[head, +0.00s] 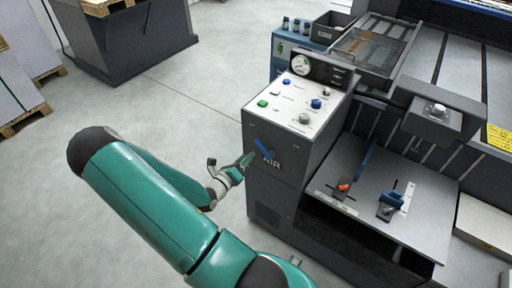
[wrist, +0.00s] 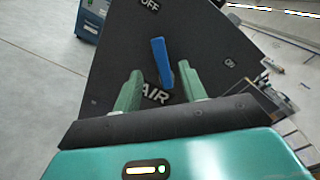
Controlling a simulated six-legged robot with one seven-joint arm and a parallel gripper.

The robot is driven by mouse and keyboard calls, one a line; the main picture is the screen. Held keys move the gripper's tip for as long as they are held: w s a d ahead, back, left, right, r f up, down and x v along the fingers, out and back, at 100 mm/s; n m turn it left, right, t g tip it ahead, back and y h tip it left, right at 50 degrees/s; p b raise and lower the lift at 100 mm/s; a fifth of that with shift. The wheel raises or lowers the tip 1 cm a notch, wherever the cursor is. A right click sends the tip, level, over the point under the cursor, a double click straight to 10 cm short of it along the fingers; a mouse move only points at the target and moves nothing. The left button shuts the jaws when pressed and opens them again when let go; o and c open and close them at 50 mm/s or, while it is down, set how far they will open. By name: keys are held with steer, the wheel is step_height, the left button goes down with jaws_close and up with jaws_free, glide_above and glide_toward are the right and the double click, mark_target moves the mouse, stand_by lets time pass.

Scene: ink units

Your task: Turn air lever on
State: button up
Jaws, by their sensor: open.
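The blue air lever (wrist: 160,58) is on the dark front panel of a machine cabinet, above the word AIR. In the wrist view it points up toward the OFF label (wrist: 150,5); an ON label (wrist: 230,63) is to the right. In the head view the lever (head: 263,148) shows just beyond my gripper (head: 245,162). In the wrist view my gripper (wrist: 163,95) is open, with one green finger on each side of the lever's lower part. I cannot tell whether either finger touches it.
The cabinet top (head: 290,105) has several coloured buttons and a gauge (head: 300,64). A grey machine bed (head: 385,195) with blue and orange parts is to the right. The floor (head: 130,110) to the left is open, with a dark bin (head: 135,40) farther back.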

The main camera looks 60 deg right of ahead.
mark_target(258, 145)
steer(key=d, duration=0.4)
steer(key=s+d, duration=0.1)
steer(key=d, duration=0.2)
steer(key=shift+s, duration=0.1)
jaws_close()
